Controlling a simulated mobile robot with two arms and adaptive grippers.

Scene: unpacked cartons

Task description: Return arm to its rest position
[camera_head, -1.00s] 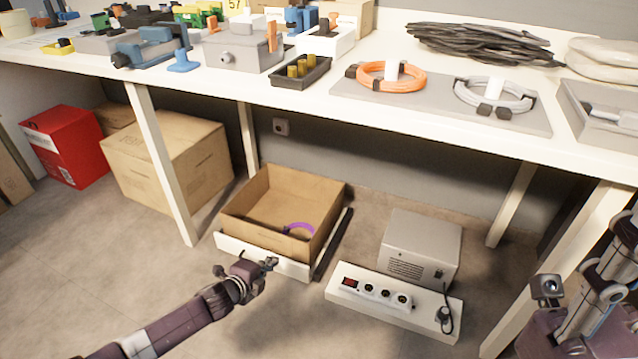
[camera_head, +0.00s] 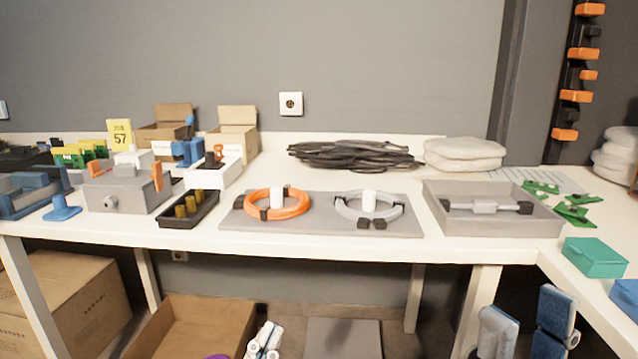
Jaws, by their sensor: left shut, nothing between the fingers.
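A sliver of a purple ring (camera_head: 217,356) shows in that carton at the bottom edge. Parts of my right arm stand at the lower right, before the table's front edge.
The white table (camera_head: 330,242) spans the view. It carries an orange cable coil (camera_head: 277,204), a grey coil (camera_head: 369,208), a grey tray (camera_head: 450,220), a black tray (camera_head: 188,210) and a green box (camera_head: 594,257). A closed carton (camera_head: 75,295) stands below left.

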